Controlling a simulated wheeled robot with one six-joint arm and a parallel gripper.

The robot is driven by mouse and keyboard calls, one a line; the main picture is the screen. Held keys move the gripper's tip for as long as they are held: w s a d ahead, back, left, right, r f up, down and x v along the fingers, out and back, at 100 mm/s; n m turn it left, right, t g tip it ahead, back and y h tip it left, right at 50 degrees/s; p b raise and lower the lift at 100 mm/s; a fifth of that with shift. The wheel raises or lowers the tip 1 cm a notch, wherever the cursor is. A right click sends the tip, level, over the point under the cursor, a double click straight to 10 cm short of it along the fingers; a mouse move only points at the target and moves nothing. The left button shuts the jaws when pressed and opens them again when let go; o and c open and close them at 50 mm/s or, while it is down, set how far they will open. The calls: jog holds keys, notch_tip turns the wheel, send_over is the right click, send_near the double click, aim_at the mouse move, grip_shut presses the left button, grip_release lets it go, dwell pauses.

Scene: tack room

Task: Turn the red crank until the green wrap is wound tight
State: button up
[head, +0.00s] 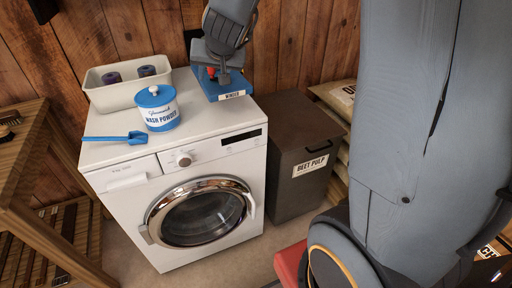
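A blue winder (231,86) with a white name label stands at the back right of the white washing machine's top. My gripper (222,78) reaches down from above, directly over the winder and overlapping it in the head view. A small red part (211,72), likely the crank's knob, shows at the gripper's left side, partly covered by the fingers. I cannot tell whether the fingers touch it or are closed on it. No green wrap is visible; the gripper hides part of the winder.
On the washing machine (222,146) stand a cream tray (130,96) with two dark rolls, a wash powder tub (160,112) and a blue scoop (118,137). A brown beet pulp bin (296,190) stands to the right. A wooden rack (22,160) is at left.

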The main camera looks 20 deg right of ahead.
jog(key=s+d+f+g+b, duration=0.2)
jog(key=s+f, duration=0.4)
jog(key=s, duration=0.3)
jog(key=s+d+f+n+g+b, duration=0.1)
jog(key=s+d+f+g+b, duration=0.2)
jog(key=s+f, duration=0.4)
jog(key=s+g+b, duration=0.1)
jog(key=s+b, duration=0.1)
jog(key=s, duration=0.1)
jog(key=shift+d+f+n, duration=0.2)
jog(key=shift+d+n, duration=0.05)
jog(key=shift+n, duration=0.05)
jog(key=shift+s, duration=0.1)
